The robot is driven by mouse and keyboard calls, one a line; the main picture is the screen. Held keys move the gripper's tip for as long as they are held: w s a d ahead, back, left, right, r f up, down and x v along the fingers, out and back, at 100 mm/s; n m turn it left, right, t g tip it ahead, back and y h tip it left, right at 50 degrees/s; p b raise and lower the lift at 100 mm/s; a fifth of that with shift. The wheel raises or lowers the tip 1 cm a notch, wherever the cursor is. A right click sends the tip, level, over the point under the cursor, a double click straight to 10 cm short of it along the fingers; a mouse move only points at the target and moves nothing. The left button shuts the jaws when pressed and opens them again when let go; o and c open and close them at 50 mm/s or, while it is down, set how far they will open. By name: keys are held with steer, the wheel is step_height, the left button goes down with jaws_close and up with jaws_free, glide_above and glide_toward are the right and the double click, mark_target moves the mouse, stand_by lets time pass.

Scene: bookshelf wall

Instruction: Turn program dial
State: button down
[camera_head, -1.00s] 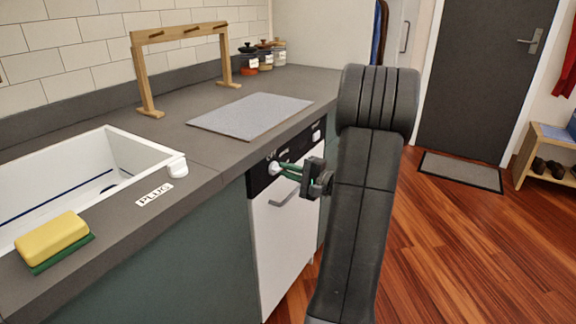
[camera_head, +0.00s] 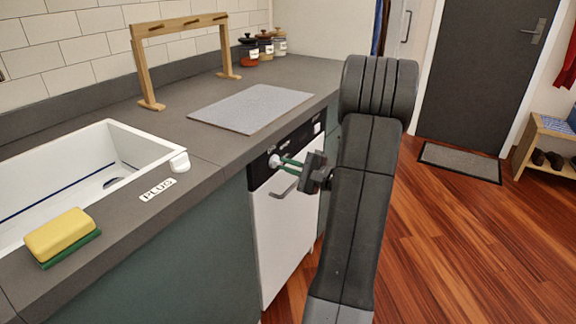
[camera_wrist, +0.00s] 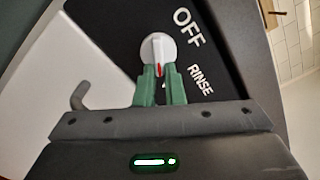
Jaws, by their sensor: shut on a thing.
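The program dial (camera_head: 275,161) is a round white knob at the left of the dishwasher's black control strip (camera_head: 300,142). In the wrist view, the dial (camera_wrist: 157,46) has a raised grip bar with a red mark at its lower end. Large white labels OFF and RINSE stand to its right, tilted in the picture. My gripper (camera_head: 284,160) reaches the dial from the right, its green fingers level with it. In the wrist view, my gripper's fingers (camera_wrist: 159,72) are shut on the dial's grip bar, one on each side of the red mark.
The dishwasher's white door (camera_head: 287,230) has a grey handle (camera_head: 283,191) just below my fingers. Above are the dark counter (camera_head: 215,165), a grey mat (camera_head: 250,108) and a sink (camera_head: 140,150). A sponge (camera_head: 60,235) lies at the front left.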

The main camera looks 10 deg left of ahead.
steer(key=c, duration=1.5)
jaws_free()
steer(key=p+v, duration=0.1)
steer(key=v, duration=1.2)
steer(key=shift+s+d, duration=0.1)
steer(key=shift+d, duration=0.3)
steer(key=b+x, duration=0.1)
steer(key=x, duration=1.3)
steer(key=shift+d, duration=0.1)
